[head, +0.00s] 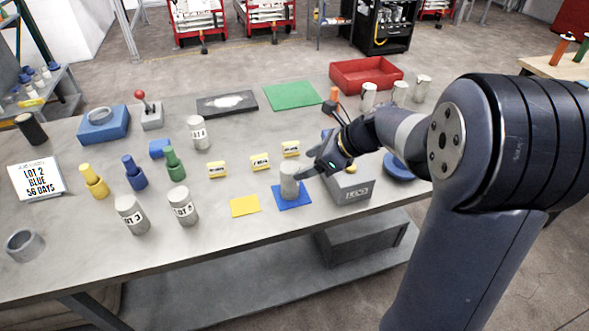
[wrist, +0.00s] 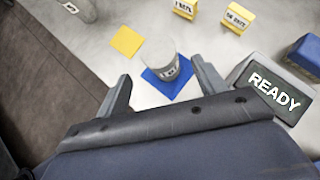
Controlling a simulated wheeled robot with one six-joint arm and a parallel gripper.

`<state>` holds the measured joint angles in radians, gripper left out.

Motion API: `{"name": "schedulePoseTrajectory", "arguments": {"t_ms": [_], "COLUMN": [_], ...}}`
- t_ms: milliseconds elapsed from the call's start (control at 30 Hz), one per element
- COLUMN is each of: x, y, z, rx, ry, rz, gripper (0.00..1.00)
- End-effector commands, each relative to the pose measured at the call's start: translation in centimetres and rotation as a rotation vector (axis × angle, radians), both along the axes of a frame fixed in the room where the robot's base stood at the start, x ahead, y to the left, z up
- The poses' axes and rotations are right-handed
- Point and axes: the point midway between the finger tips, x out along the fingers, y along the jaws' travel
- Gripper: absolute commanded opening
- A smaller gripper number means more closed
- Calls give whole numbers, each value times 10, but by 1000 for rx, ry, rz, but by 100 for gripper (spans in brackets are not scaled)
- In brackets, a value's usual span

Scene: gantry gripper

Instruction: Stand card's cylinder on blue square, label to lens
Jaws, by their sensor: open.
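The card (head: 36,178) at the left reads LOT 2, BLUE, 56 DAYS. A grey cylinder (head: 289,180) stands upright on the blue square (head: 294,203); no label shows on its side in the head view. In the wrist view the cylinder (wrist: 158,48) stands on the blue square (wrist: 182,83), with part of a label low on its side towards my gripper; its number is not readable. My gripper (wrist: 160,82) is open and empty, its fingertips just short of the cylinder, one to each side. I cannot pick out a lens.
A READY box (head: 352,192) stands right of the blue square. A yellow square (head: 244,206) lies to its left. Small yellow signs (head: 260,162) stand behind. Other labelled cylinders (head: 131,215) and coloured bottles (head: 134,173) stand at left. A red tray (head: 366,76) is at the back.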

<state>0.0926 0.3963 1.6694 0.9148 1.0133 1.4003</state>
Motion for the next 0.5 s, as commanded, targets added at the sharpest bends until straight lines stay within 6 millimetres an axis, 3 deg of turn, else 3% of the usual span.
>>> {"name": "schedulePoseTrajectory", "arguments": {"t_ms": [200, 500], "x": [-8, -9], "y": [-18, -21], "z": [20, 23], "rx": [0, 0], "ry": [0, 2], "rz": [-1, 0], "gripper": [67, 67]}}
